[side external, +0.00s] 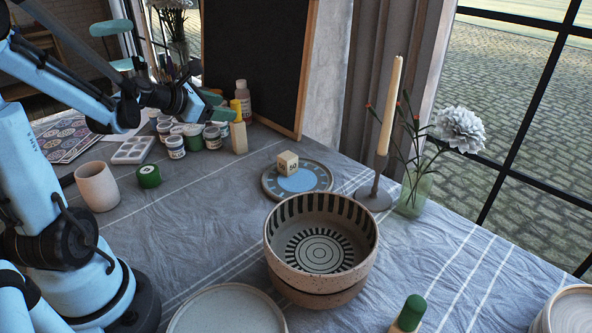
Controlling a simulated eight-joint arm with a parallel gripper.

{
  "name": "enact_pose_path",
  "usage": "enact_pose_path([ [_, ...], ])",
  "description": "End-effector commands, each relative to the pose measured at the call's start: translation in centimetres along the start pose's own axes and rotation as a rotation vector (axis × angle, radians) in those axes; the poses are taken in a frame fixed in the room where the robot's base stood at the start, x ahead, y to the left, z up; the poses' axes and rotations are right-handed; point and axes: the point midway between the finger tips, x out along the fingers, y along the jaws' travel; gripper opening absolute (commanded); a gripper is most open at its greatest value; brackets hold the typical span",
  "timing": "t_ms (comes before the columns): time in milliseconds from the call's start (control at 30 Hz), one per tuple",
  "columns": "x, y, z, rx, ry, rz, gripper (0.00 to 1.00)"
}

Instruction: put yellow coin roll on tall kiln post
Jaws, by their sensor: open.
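The yellow coin roll (236,108) appears as a small upright yellow cylinder at the back of the table. It shows directly above a pale beige block-like post (239,138), likely the tall kiln post, and looks seated on its top; the exact contact is too small to tell. My gripper (218,105) is just left of the yellow roll, at about its height. Its green-tipped jaws are open, with no object seen between them. Whether the near fingertip touches the roll cannot be told.
Paint jars (175,147) crowd below my gripper. A clear bottle (243,98) stands behind the post. A green roll (148,176), a cup (98,187) and a palette (132,151) lie left. A numbered cube rests on a blue-centred plate (318,179). A striped bowl (320,275) stands in front.

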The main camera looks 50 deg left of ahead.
Motion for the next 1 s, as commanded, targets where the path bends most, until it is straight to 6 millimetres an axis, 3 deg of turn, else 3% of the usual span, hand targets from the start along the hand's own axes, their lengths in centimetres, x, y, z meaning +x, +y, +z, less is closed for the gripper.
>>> enact_pose_path([
  [33, 0.0, -2.5, 0.9, 0.165, 0.021, -0.051, 0.59],
  [200, -1.1, -10.3, 2.4, 0.87, 0.067, -0.234, 0.59],
  [400, -4.2, -17.5, 2.2, 1.717, 0.012, -0.442, 0.59],
  [500, -6.0, -19.9, 1.7, 2.109, -0.048, -0.529, 0.59],
  [700, -8.2, -22.2, 0.7, 2.648, -0.159, -0.632, 0.59],
  [833, -8.7, -22.6, 0.5, 2.786, -0.19, -0.657, 0.59],
  [1000, -8.8, -22.6, 0.4, 2.809, -0.195, -0.66, 0.59],
])
